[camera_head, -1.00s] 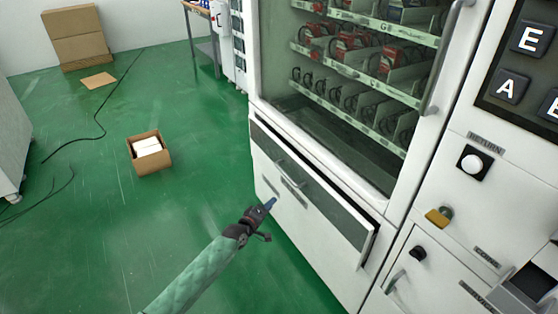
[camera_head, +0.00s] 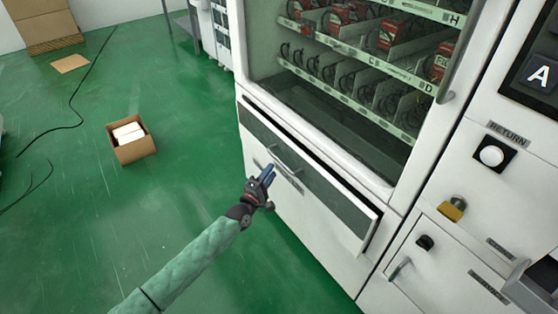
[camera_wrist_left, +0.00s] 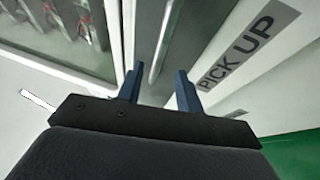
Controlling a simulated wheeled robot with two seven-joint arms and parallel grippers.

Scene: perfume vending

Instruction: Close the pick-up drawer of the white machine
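The white machine (camera_head: 310,235) has a pick-up drawer (camera_head: 330,192) low on its front, with a grey front panel. The drawer stands ajar, with a dark gap along its top and right side. Its bar handle (camera_head: 286,158) also shows in the left wrist view (camera_wrist_left: 160,45), lying in line with the space between the fingertips. The "PICK UP" label (camera_wrist_left: 248,50) is right of it. My left gripper (camera_head: 267,174) is open and empty, just in front of the drawer near the handle. I cannot tell if it touches.
A cardboard box (camera_head: 131,148) with white contents stands on the green floor at left. Cables lie further left. A padlock (camera_head: 452,209) and a RETURN button (camera_head: 491,156) are on the machine's right side. The floor before the drawer is clear.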

